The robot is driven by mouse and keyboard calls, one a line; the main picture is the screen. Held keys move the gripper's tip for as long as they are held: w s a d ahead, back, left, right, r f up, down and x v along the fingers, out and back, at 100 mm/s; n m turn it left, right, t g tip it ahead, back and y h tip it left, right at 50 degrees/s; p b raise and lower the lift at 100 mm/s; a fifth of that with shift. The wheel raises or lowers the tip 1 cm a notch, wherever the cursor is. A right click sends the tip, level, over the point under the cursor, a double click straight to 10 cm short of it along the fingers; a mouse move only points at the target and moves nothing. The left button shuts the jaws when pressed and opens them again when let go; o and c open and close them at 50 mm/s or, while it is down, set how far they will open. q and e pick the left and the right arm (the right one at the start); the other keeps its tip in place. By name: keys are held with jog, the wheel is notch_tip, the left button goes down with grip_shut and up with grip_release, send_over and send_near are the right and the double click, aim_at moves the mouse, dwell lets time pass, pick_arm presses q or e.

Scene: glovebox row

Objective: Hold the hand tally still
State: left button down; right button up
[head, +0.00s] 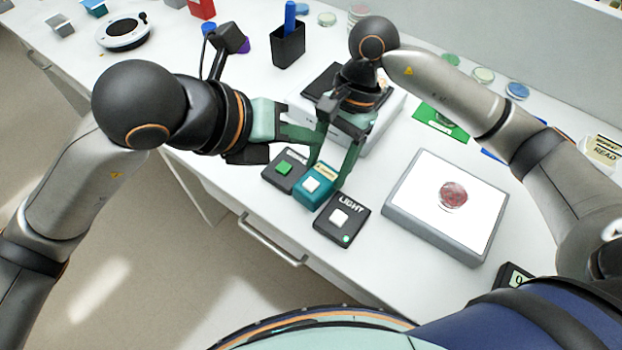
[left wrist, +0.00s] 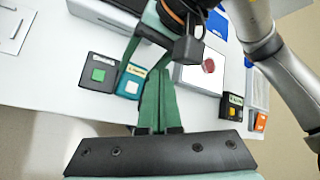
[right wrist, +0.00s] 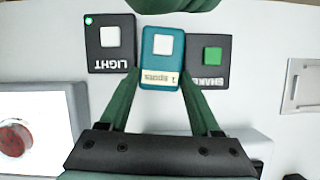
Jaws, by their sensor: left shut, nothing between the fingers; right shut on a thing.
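The hand tally is a teal box with a white button and a pale label. It stands on the white bench in the head view (head: 306,196), between two dark boxes. It also shows in the left wrist view (left wrist: 127,88) and the right wrist view (right wrist: 161,62). My right gripper (head: 330,178) reaches down and is shut on the tally, one finger on each side; the right wrist view shows both fingers (right wrist: 160,80) against it. My left gripper (head: 312,137) is shut and empty, close above the tally, its fingers together in the left wrist view (left wrist: 160,75).
A dark box with a green button (head: 284,168) stands left of the tally, the LIGHT box (head: 342,220) right of it. A light panel (head: 414,216) with a red dish (head: 453,194) lies farther right. A black pen cup (head: 288,48) stands behind. The bench's front edge is close.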

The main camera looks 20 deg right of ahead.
pick_arm(q)
jog(key=shift+f, duration=0.1)
jog(key=shift+f, duration=4.3)
jog(key=shift+f, duration=0.1)
jog(key=shift+f, duration=0.3)
jog(key=shift+f, duration=0.45)
jog(key=shift+r, duration=0.9)
jog(key=shift+r, duration=2.5)
